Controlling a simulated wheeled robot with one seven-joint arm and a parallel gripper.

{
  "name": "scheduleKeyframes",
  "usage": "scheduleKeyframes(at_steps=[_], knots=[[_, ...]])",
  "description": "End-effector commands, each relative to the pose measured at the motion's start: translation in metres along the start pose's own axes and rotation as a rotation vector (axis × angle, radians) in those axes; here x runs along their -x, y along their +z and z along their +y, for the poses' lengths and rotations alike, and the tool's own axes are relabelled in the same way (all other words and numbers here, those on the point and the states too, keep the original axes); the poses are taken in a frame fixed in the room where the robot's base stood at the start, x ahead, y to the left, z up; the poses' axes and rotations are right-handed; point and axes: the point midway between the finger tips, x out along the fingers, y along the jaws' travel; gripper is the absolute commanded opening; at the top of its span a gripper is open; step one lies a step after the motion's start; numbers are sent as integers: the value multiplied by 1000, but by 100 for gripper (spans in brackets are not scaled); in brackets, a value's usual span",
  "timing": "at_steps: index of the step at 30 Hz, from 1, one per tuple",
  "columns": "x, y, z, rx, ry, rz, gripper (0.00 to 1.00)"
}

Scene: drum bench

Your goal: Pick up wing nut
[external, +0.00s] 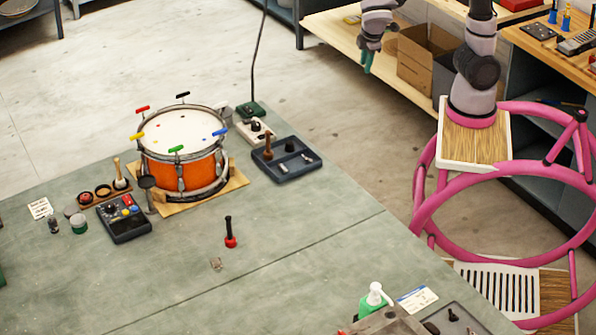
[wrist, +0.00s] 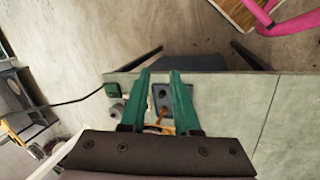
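My gripper (external: 367,62) is high at the top, beyond the bench's far edge and apart from everything on the bench. Its two green fingers are spread and empty in the wrist view (wrist: 160,76). I cannot identify the wing nut for certain. A small metallic piece (external: 216,264) lies on the open bench top, too small to make out. Small light pieces also lie in the dark tray (external: 289,176), beside a brown-handled tool (external: 268,147). That tray shows partly between the fingers in the wrist view (wrist: 160,91).
An orange drum (external: 181,170) with coloured T-handles stands on the green-grey bench (external: 330,210). A red-based black peg (external: 230,233) stands in front of it. A control box (external: 124,220) is left, a green bottle (external: 374,298) near the front. Bench space right of the peg is clear.

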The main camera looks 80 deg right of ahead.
Motion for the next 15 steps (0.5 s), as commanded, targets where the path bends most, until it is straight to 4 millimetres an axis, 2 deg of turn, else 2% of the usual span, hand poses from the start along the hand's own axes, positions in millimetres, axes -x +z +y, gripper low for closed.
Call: scheduleKeyframes(at_steps=[1,8,15], knots=[[-15,-11,-9,99,40,-42,30],[-74,-61,-40,550,260,-185,30],[-134,-111,-91,1040,518,-311,30]])
